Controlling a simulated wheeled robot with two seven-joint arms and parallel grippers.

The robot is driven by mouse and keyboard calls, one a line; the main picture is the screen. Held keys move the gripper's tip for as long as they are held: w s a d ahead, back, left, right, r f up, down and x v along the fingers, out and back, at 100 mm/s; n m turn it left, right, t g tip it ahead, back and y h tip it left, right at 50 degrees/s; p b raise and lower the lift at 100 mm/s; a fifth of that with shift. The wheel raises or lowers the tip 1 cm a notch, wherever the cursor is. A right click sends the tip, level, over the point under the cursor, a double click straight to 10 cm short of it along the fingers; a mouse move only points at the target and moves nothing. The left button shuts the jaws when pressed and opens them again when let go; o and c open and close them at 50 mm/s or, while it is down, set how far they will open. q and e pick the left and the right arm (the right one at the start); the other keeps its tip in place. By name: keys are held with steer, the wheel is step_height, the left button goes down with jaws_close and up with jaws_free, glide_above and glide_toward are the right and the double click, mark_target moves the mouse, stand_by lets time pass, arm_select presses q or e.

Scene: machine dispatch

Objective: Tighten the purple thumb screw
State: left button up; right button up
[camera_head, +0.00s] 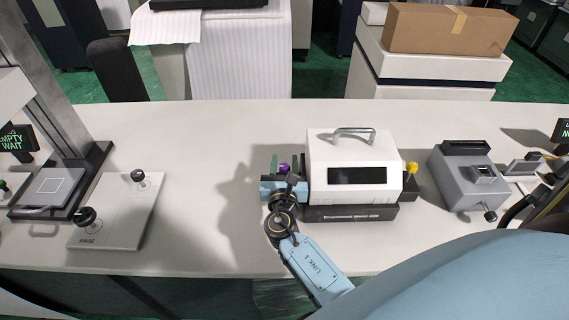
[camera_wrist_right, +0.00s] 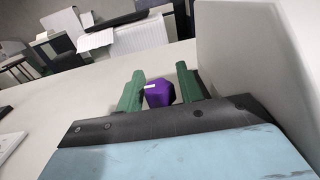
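The purple thumb screw (camera_head: 284,168) is on the left side of the white machine (camera_head: 352,152), which has a dark window and a top handle. In the right wrist view the screw is a faceted purple knob (camera_wrist_right: 159,93) with a small white mark. My right gripper (camera_head: 285,163) is at that side of the machine, its green fingers on both sides of the knob. The fingers look open, with narrow gaps to the knob. The right wrist view also shows these fingers (camera_wrist_right: 160,80). The screw's shaft is hidden. My left gripper is not in view.
A yellow knob (camera_head: 411,168) is on the machine's right side. A grey device (camera_head: 467,178) stands further right. A white plate with black knobs (camera_head: 118,212) and a press-like stand (camera_head: 62,160) are at the left. The table between plate and machine is clear.

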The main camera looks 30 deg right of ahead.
steer(key=c, duration=0.7)
steer(key=shift+o, duration=0.2)
steer(key=shift+d+m+g+h+b, duration=0.1)
steer(key=shift+m+g+h+b, duration=0.25)
steer(key=shift+m+g+h, duration=0.55)
steer(key=o, duration=1)
steer(key=shift+s, duration=0.1)
steer(key=v, duration=1.3)
steer(key=shift+s+f, duration=0.15)
steer(key=shift+f, duration=0.05)
